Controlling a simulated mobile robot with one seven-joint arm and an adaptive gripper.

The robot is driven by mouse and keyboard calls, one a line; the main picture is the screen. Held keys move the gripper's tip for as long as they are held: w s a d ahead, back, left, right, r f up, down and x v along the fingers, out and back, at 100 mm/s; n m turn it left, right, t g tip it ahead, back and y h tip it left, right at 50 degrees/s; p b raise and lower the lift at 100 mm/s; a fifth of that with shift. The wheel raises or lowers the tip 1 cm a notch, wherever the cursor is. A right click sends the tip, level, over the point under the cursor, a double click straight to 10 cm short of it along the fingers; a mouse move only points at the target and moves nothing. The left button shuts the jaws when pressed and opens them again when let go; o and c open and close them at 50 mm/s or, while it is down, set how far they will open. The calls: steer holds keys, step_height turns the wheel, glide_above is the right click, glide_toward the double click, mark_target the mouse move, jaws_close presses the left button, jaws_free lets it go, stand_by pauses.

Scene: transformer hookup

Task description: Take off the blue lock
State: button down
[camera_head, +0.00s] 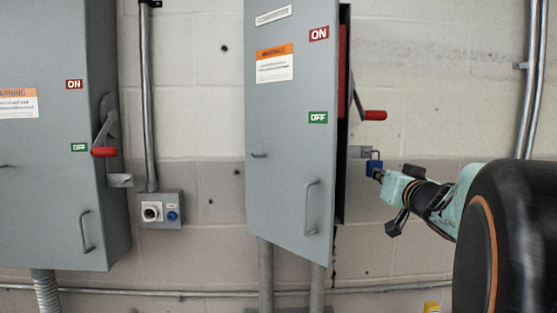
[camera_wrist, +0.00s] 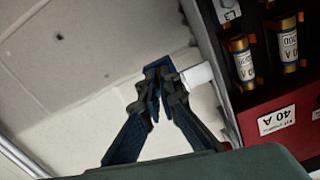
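The blue lock (camera_head: 374,167) hangs by its shackle from the metal hasp (camera_head: 357,152) at the right edge of the middle cabinet (camera_head: 285,190). My gripper (camera_head: 381,175) reaches in from the right, with its tips at the lock. In the wrist view the lock (camera_wrist: 157,62) shows at the tips of my gripper (camera_wrist: 159,74). The two fingers are drawn close together and look closed on the lock's body. They hide much of it. The shackle's state is too small to tell.
The middle cabinet's door stands ajar, with a red handle (camera_head: 375,115) above the lock. Fuses (camera_wrist: 243,62) and a red panel show inside it. A second cabinet (camera_head: 50,200) and a socket box (camera_head: 161,211) are at left. Conduit (camera_head: 530,80) runs up the right wall.

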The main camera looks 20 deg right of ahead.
steer(key=m+p, duration=0.4)
steer(key=p, duration=0.1)
steer(key=shift+m, duration=0.3)
stand_by(0.4)
steer(key=c, duration=2.6)
jaws_free()
